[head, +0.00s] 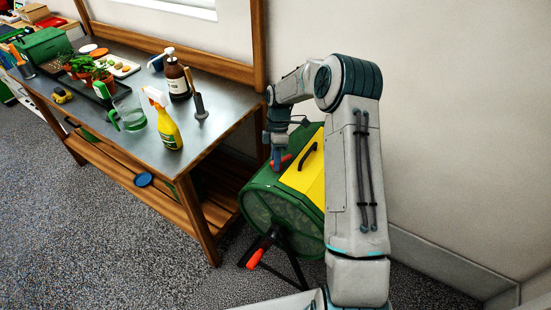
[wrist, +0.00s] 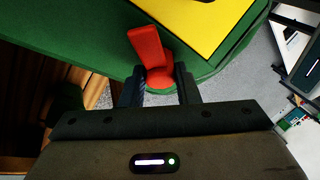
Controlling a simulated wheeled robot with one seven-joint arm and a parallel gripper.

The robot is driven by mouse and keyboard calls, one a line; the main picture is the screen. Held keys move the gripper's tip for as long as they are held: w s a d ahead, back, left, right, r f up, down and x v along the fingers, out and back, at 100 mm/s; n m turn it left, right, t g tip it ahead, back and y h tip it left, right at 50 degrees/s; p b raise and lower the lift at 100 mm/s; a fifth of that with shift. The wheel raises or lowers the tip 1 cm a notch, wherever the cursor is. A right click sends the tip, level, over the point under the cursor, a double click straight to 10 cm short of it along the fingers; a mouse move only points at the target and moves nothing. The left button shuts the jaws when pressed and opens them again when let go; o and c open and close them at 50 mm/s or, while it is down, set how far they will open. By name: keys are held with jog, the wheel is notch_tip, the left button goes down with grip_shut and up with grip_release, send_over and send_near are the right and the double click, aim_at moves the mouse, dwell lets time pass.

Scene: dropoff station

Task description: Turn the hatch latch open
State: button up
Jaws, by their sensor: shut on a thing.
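The red hatch latch (wrist: 148,48) stands on the rim of a green drum (head: 262,203), close to the drum's yellow hatch (head: 309,181). In the wrist view the yellow hatch (wrist: 205,18) lies just right of the latch. My gripper (wrist: 158,88) has its two dark fingers on either side of the latch's lower end and is shut on it. In the head view my gripper (head: 277,161) reaches down at the drum's upper left edge, where only a little red of the latch shows. The hatch looks closed, with a black handle (head: 308,156) on it.
A metal-topped wooden bench (head: 215,115) stands left of the drum, holding a yellow spray bottle (head: 167,127), a brown bottle (head: 177,80) and plants. A red-gripped crank (head: 255,258) sticks out at the drum's front. A wall is on the right. The floor in front is clear.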

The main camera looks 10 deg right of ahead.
jog(key=n+g, duration=0.1)
jog(key=n, duration=0.2)
jog(key=n+g, duration=0.2)
jog(key=n, duration=0.1)
jog(key=shift+w+a+h, duration=0.1)
jog(key=shift+w+h, duration=0.1)
jog(key=shift+h, duration=0.2)
jog(key=shift+n, duration=0.3)
jog(key=o, duration=1)
jog(key=shift+c, duration=0.2)
jog(key=a+p+v, duration=0.1)
jog(key=p+v, duration=0.1)
jog(key=v, duration=1.1)
jog(key=shift+w+d+r+p, duration=0.2)
jog(key=shift+d+r+p, duration=0.1)
jog(key=shift+d+p, duration=0.15)
